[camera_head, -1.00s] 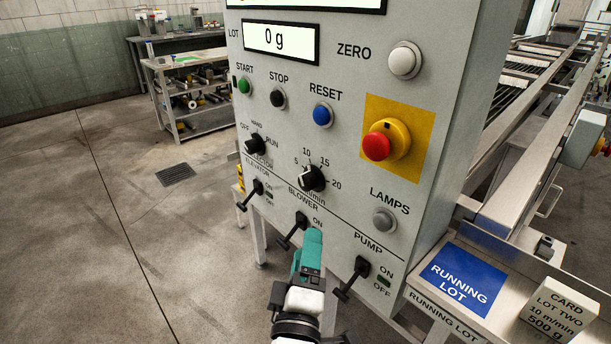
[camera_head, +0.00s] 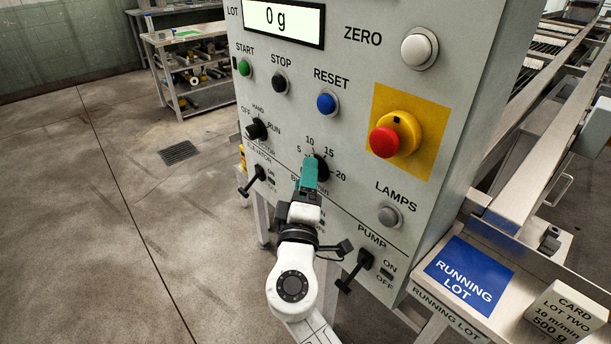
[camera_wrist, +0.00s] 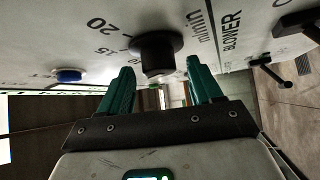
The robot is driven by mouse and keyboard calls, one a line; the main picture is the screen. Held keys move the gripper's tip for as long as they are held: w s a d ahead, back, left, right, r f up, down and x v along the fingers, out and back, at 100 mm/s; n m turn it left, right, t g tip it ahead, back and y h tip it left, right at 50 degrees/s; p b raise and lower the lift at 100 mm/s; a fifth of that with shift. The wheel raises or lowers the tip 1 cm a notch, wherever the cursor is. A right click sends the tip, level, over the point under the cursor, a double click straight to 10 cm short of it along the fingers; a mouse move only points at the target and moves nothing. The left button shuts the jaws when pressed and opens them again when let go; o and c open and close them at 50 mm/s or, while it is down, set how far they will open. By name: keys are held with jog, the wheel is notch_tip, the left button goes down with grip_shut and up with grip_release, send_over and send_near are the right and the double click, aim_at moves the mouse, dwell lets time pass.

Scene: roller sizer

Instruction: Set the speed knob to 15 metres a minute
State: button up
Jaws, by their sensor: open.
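The black speed knob (camera_head: 321,168) is on the grey panel, with 5, 10, 15 and 20 marked around it. My teal gripper (camera_head: 309,168) is in front of it and hides its left part, so its present setting cannot be read. In the wrist view the knob (camera_wrist: 158,50) sticks out between my two open fingers (camera_wrist: 160,68), with a visible gap on each side. I cannot tell how far the tips reach along the knob. The display (camera_head: 284,21) reads 0 g.
The red stop button (camera_head: 384,142) on its yellow plate is to the right of the knob. The blue RESET button (camera_head: 326,103) is above it. The pump switch (camera_head: 357,270) sticks out below right of my gripper. Open floor lies left of the panel.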

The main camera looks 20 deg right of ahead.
jog(key=shift+w+d, duration=0.15)
jog(key=shift+w, duration=0.1)
jog(key=shift+c, duration=0.3)
jog(key=c, duration=1)
